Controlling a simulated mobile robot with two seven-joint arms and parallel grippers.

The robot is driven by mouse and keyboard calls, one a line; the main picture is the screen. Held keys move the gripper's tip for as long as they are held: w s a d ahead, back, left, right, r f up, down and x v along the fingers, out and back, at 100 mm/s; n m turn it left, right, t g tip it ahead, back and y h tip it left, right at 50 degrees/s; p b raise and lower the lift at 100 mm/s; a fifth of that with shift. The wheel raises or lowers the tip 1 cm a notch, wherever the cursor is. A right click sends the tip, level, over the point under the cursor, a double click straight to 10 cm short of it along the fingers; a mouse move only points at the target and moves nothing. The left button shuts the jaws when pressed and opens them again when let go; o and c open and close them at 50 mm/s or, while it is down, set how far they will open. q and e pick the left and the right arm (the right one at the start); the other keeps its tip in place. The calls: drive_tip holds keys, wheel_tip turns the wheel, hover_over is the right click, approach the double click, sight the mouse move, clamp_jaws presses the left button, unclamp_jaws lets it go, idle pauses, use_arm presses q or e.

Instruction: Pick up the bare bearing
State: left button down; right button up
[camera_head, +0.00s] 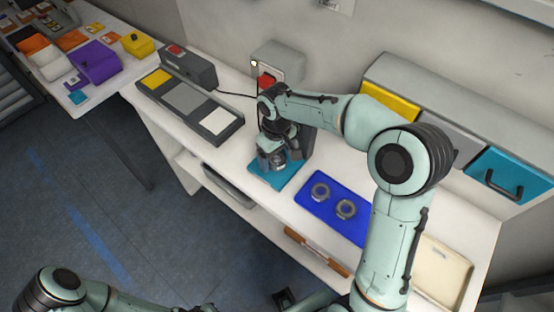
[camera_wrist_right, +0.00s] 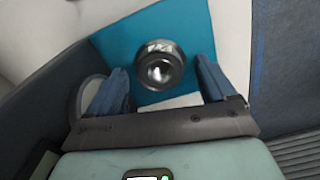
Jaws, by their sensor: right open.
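A shiny metal piece with a round dark hole, seemingly the bearing (camera_wrist_right: 159,66), stands on a teal mat (camera_wrist_right: 112,43) in the right wrist view. My right gripper (camera_wrist_right: 162,78) is open, with one blue finger on each side of it and a visible gap to both. In the head view, my right gripper (camera_head: 276,158) points down over the teal mat (camera_head: 284,184) and partly hides the metal piece. My left arm comes in along the bottom left edge. A small dark part at the bottom edge may be its gripper, too unclear to read.
A blue mat (camera_head: 318,209) with two metal rings lies to the right. A grey panel (camera_head: 189,101) with yellow, grey and white pads lies to the left. Behind stand a wall box with a red part and drawers, one teal (camera_head: 511,174). A cream tray (camera_head: 443,272) is at the far right.

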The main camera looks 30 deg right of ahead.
drive_tip(key=shift+c, duration=0.3)
drive_tip(key=shift+r, duration=0.15)
drive_tip(key=c, duration=1.3)
